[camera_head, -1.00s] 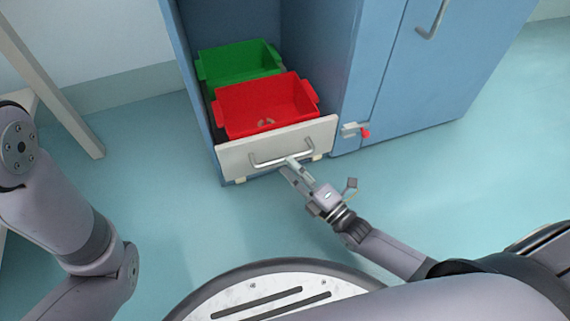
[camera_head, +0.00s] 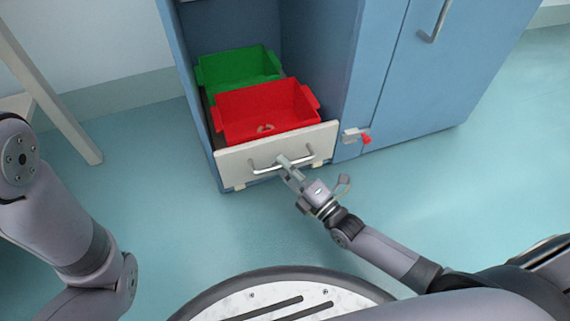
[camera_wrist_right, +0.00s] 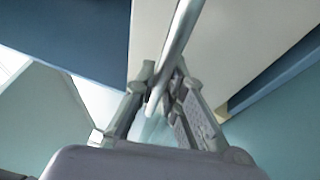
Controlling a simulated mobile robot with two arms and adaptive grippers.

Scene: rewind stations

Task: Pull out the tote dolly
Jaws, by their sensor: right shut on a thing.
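The tote dolly has a white front panel (camera_head: 235,166) with a metal bar handle (camera_head: 304,160). It stands low in the open bay of a blue cabinet and carries a red tote (camera_head: 262,110) in front and a green tote (camera_head: 240,66) behind. My right gripper (camera_head: 286,163) is at the middle of the handle, shut on it. In the right wrist view the handle bar (camera_wrist_right: 181,32) runs between the two fingers (camera_wrist_right: 160,80), with the white panel behind it. My left arm shows at the left of the head view, but its gripper is out of view.
The blue cabinet's (camera_head: 410,90) closed door is right of the bay. A latch with a red tip (camera_head: 365,138) sticks out just right of the panel. A pale table leg (camera_head: 60,115) stands at the left. The floor (camera_head: 190,235) before the dolly is clear.

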